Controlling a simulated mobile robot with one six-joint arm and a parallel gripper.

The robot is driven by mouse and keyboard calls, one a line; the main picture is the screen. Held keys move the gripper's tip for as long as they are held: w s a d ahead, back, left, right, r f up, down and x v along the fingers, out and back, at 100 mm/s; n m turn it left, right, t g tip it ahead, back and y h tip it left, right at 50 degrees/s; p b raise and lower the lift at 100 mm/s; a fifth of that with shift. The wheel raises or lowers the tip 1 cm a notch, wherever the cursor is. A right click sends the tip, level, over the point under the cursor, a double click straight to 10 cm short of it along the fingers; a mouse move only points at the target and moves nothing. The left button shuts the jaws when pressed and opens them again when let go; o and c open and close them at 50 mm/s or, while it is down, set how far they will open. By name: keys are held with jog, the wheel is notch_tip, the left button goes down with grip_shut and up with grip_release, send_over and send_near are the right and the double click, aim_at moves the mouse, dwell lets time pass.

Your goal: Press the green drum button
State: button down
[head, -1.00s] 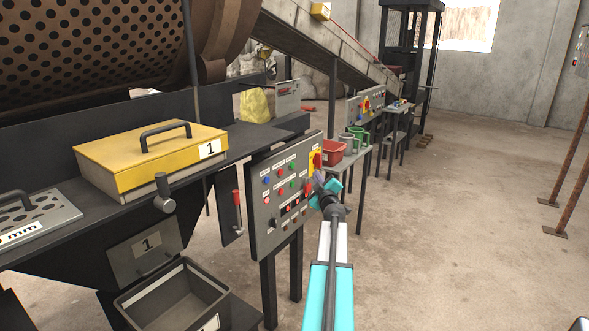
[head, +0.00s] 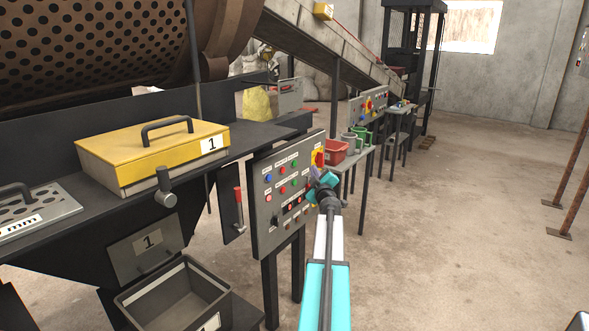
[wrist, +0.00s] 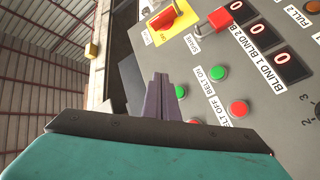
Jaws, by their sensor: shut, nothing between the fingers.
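The grey control panel (head: 262,222) stands upright at the middle of the head view, with rows of coloured buttons. In the wrist view, a green button (wrist: 180,92) shows just right of my gripper (wrist: 160,78), partly hidden by the fingers; I cannot read its label. Another green button (wrist: 218,73) further right is labelled BELT ON. My gripper's fingers are closed together and empty. In the head view, my gripper (head: 313,175) is at the panel's upper right edge; I cannot tell whether it touches the panel.
A red knob on a yellow plate (wrist: 155,36) lies close beyond the fingertips. A red BELT OFF button (wrist: 239,108) and a red button (wrist: 194,121) are nearby. A red bin (head: 336,152) and mugs stand behind the panel.

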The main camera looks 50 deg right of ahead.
aim_at(294, 164)
jog(key=shift+w+b, duration=0.65)
jog(key=shift+w, duration=2.15)
